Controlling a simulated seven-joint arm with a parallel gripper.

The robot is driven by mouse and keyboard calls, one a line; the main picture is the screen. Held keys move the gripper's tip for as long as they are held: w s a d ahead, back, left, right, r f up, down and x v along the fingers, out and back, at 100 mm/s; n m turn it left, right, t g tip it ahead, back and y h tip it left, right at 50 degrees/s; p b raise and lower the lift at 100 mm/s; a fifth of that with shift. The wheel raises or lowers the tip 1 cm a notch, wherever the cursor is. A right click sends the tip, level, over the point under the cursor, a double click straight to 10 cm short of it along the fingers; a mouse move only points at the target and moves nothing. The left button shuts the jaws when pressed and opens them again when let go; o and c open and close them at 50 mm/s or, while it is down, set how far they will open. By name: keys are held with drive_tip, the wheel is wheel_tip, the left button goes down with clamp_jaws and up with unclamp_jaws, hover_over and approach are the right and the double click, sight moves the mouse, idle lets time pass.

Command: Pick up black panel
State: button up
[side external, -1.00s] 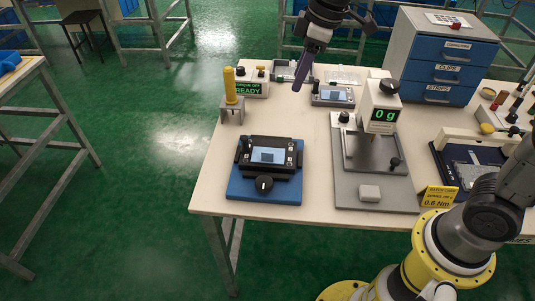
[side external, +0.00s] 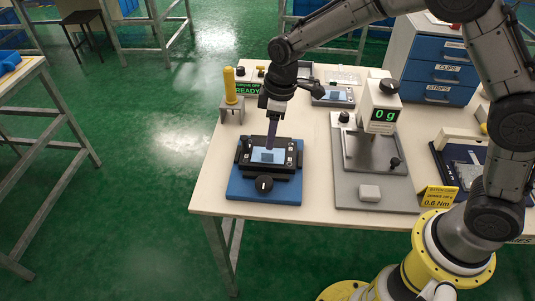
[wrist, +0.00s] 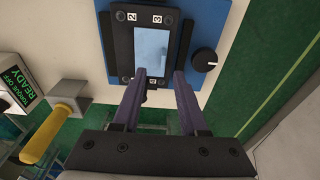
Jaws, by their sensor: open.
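The black panel (side external: 262,157) has a pale blue screen and lies in a blue fixture (side external: 240,192) at the table's front left. In the wrist view my gripper (wrist: 160,74) is open, with nothing between the fingertips, which lie over the panel's near edge. Whether the tips touch the panel cannot be told.
A black knob (wrist: 204,58) sits on the fixture beside the panel. A yellow-handled tool (side external: 230,88) stands in a holder behind. A second small screen device (side external: 333,96) lies at the back.

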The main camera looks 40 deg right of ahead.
sight(268, 153)
drive_tip(key=f, duration=0.3)
drive_tip(key=a+f, duration=0.1)
drive_tip(key=f, duration=0.1)
drive_tip(key=shift+w+f, duration=0.1)
drive_tip(key=shift+w, duration=0.05)
clamp_jaws()
idle(1.3)
